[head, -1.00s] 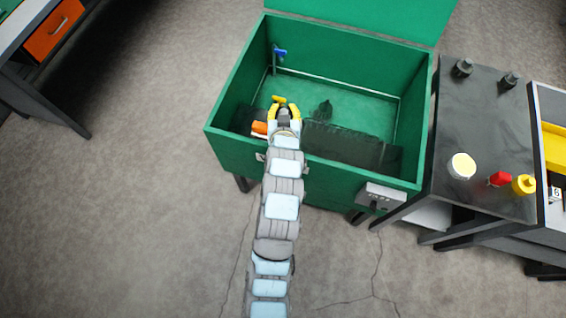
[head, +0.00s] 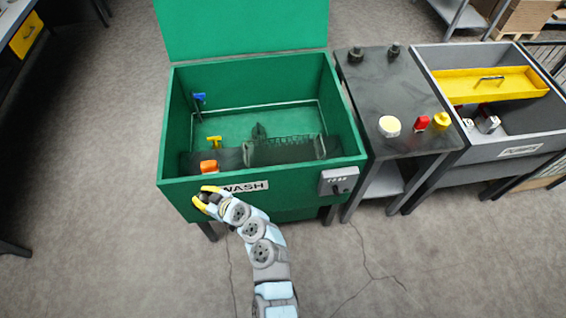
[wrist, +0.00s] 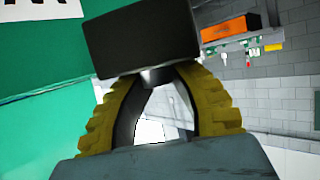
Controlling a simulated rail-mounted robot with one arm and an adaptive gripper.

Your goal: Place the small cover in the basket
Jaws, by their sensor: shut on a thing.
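My gripper (head: 203,199) has yellow fingers and is outside the green wash tank, in front of its left front wall. It is shut on a dark, block-shaped piece (wrist: 140,38), which fills the upper middle of the wrist view. A short grey stem shows between the block and the fingertips. I cannot tell for certain that this is the small cover. In the tank, a dark mesh form (head: 285,150) that looks like the basket stands toward the front right; its inside is hard to make out.
The green wash tank (head: 262,177) also holds an orange piece (head: 208,166), a yellow piece (head: 214,141) and a blue-topped piece (head: 199,97). Its lid stands open behind. A dark bench (head: 385,90) with white, red and yellow items adjoins right. Floor in front is clear.

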